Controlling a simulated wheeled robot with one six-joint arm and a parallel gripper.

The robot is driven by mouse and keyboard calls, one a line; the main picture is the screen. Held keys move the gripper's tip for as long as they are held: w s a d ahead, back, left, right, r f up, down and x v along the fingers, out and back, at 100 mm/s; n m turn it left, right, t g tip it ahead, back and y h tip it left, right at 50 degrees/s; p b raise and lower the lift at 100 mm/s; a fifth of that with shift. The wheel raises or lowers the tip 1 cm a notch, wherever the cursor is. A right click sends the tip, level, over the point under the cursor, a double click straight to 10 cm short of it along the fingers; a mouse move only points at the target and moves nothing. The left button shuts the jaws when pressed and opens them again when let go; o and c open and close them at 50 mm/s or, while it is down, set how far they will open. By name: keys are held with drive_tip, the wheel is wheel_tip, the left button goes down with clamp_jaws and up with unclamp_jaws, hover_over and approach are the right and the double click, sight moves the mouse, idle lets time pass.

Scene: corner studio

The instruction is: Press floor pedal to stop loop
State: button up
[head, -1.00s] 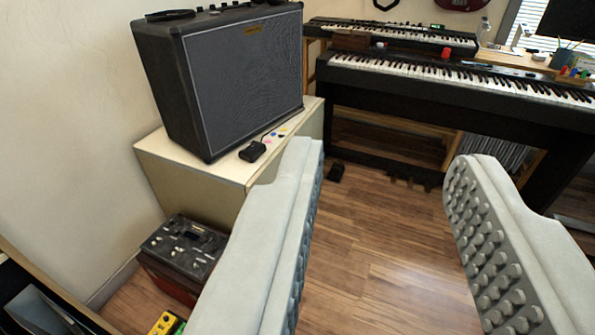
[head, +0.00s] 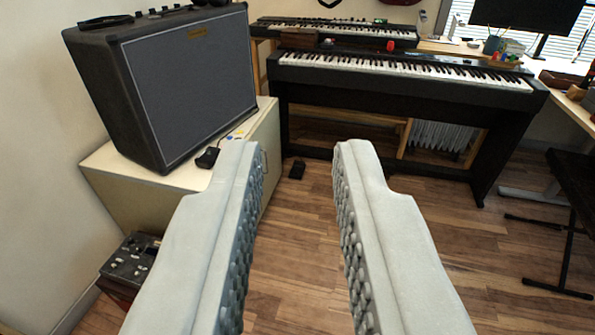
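A small black pedal-like box (head: 296,168) sits on the wood floor between the cabinet and the piano stand. It appears in the gap between my fingertips, beyond them. My gripper (head: 297,150) has two pale grey fingers with studded inner faces, standing apart with nothing between them. A dark unit with knobs (head: 130,262) is low at the left, in front of the cabinet and partly cut off by my left finger. I cannot tell from this view which of the two is the loop pedal.
A black amplifier (head: 185,85) stands on a cream cabinet (head: 105,170), with a small black box (head: 207,158) near the edge. A digital piano (head: 400,95) is behind. A black bench (head: 575,190) is at the right. The floor (head: 470,260) between is clear.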

clamp_jaws()
idle(1.4)
